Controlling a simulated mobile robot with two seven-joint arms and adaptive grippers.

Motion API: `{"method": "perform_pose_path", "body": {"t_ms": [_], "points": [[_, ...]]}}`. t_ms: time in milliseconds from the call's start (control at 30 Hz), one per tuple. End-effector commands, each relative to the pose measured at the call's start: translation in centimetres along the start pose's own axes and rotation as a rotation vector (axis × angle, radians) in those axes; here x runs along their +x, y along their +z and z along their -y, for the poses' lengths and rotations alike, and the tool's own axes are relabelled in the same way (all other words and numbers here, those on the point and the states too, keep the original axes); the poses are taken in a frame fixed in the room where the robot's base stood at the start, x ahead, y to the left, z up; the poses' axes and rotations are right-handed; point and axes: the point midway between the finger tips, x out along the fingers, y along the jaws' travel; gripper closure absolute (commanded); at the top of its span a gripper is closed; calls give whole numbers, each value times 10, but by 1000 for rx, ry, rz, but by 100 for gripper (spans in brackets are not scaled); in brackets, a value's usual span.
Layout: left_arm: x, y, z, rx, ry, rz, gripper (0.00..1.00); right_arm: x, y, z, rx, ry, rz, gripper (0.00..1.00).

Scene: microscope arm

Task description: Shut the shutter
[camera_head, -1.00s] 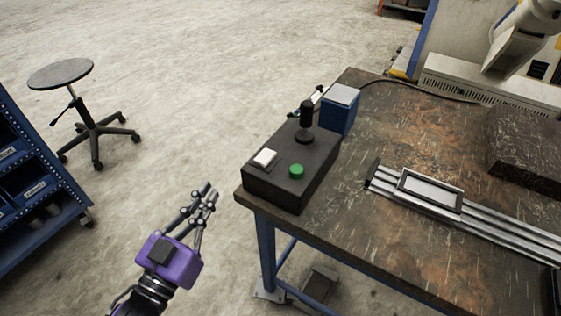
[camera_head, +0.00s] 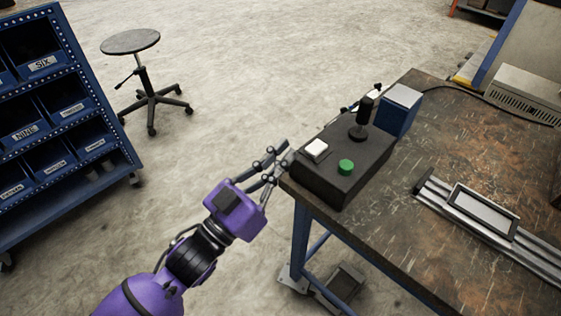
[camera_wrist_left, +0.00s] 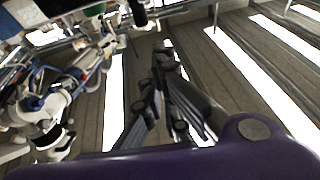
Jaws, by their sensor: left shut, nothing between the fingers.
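A black control box (camera_head: 325,183) sits at the left corner of the worktable. On its top are a white switch (camera_head: 316,148), a green round button (camera_head: 346,167) and a black joystick (camera_head: 363,117). No part is labelled as a shutter. My left gripper (camera_head: 283,151), on a purple arm, is shut and empty, just left of the box's left end and pointing toward it. Whether its fingertips touch the box cannot be told. The gripper's fingers (camera_wrist_left: 167,65) also show in the left wrist view, without the box recognisable there. My right gripper is not in view.
A blue box (camera_head: 399,112) stands behind the joystick on the worn worktable (camera_head: 420,120). A metal rail with a framed slide (camera_head: 483,210) lies to the right. A blue bin rack (camera_head: 60,110) and a stool (camera_head: 130,42) stand at left, with open floor between.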

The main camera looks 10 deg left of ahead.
Motion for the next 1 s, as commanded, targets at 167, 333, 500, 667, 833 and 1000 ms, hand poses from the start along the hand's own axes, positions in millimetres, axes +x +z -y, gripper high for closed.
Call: {"method": "perform_pose_path", "body": {"t_ms": [167,333,500,667,833,1000], "points": [[43,-3,0,2,2,-6,100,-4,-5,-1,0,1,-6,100],[68,5,0,-1,-2,3,100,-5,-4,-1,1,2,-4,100],[57,29,0,0,-1,3,100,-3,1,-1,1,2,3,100],[54,37,0,0,-1,1,100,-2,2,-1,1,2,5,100],[54,38,0,1,0,0,100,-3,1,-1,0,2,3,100],[54,38,0,1,0,-1,100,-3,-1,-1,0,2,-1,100]]}}
